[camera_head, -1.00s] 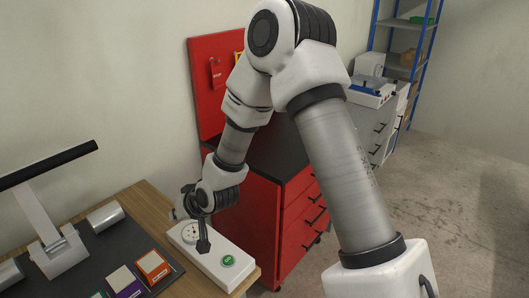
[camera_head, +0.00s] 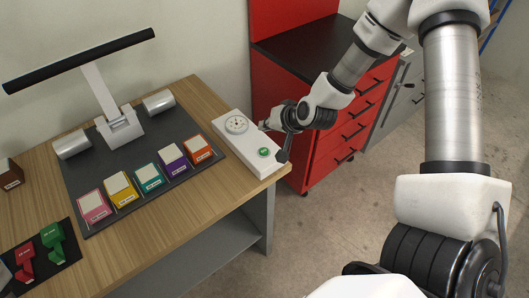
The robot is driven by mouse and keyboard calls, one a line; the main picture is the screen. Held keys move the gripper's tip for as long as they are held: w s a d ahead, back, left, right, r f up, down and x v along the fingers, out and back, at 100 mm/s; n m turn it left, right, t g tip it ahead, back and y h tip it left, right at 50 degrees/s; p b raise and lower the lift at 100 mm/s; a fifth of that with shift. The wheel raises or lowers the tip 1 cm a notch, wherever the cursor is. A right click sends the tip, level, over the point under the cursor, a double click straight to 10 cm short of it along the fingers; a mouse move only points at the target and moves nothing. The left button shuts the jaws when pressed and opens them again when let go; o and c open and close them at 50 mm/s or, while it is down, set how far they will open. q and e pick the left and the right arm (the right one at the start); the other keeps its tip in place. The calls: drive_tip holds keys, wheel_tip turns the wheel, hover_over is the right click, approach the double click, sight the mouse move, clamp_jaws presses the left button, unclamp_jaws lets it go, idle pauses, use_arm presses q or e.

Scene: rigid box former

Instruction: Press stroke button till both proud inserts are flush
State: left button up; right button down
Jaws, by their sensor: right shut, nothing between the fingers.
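The green stroke button (camera_head: 265,152) sits on a white control box (camera_head: 225,124) with a round dial (camera_head: 236,124), at the table's right edge. My right gripper (camera_head: 284,158) is shut and empty, pointing down just right of the button. Whether it touches the box edge I cannot tell. Several coloured blocks with pale inserts stand in a row on the dark mat: pink (camera_head: 94,207), yellow (camera_head: 121,191), teal (camera_head: 147,179), purple (camera_head: 173,163) and orange (camera_head: 199,150). Which inserts stand proud is too small to tell. My left gripper is out of view.
A stand with a long black bar (camera_head: 78,61) and two metal cylinders (camera_head: 72,144) (camera_head: 158,102) is behind the blocks. Red and green pieces (camera_head: 52,236) lie on a dark tray at lower left. A red drawer cabinet (camera_head: 330,155) stands right of the table.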

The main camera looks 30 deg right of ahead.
sight(265, 151)
wheel_tip(265, 151, down, 7)
drive_tip(key=b, duration=0.5)
drive_tip(key=shift+w+r, duration=0.1)
drive_tip(key=shift+w+f+b, duration=0.1)
drive_tip(key=shift+f+b, duration=0.25)
drive_tip(key=shift+r, duration=0.1)
idle(0.5)
drive_tip(key=shift+f+b, duration=0.3)
drive_tip(key=shift+f, duration=0.15)
